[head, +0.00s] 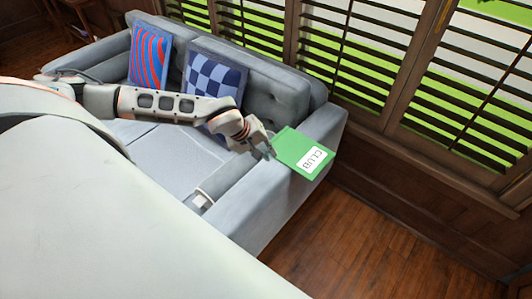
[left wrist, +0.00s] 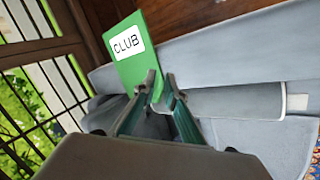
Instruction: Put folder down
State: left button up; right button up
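The green folder (head: 303,153) has a white label reading CLUB. In the head view it is over the top of the sofa's right arm, and I cannot tell whether it touches it. My left gripper (head: 268,150) is at the folder's left edge. In the left wrist view the folder (left wrist: 128,55) extends up and left from the fingertips (left wrist: 162,84). The fingers are close together, one on each side of the folder's near edge, and appear shut on it. The near finger hides part of that edge. My right gripper does not show.
The grey sofa (head: 180,155) has a red-and-blue striped pillow (head: 149,55) and a blue checkered pillow (head: 213,88). Windows with slatted blinds (head: 350,55) stand behind it. Wooden floor (head: 370,240) is clear at right. A small pale object (head: 203,201) is by the sofa's front edge.

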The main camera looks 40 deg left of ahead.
pick_arm(q)
jog(key=s+d+n+g+h, duration=0.1)
jog(key=s+d+n+h, duration=0.3)
jog(key=d, duration=0.7)
jog(key=s+d+n+g+h, duration=0.1)
jog(key=s+d+n+h, duration=0.25)
jog(key=d, duration=0.75)
jog(key=d+r+n+t+h, duration=0.5)
jog(key=d+r+n, duration=0.35)
jog(key=n, duration=0.75)
jog(key=a+f+n+t+y, duration=0.3)
jog(key=a+f+n+y, duration=0.15)
jog(key=n, duration=0.65)
jog(key=a+f+n+t+y, duration=0.3)
jog(key=a+f+n+y, duration=0.15)
jog(key=n, duration=0.65)
jog(key=s+a+f+n+g+y, duration=0.3)
jog(key=s+a+f+n, duration=0.4)
jog(key=s+f+n, duration=0.3)
jog(key=shift+s+a+f+n+g, duration=0.25)
jog(key=shift+f+n+g, duration=0.25)
jog(key=shift+f+n, duration=0.45)
jog(key=shift+y, duration=0.25)
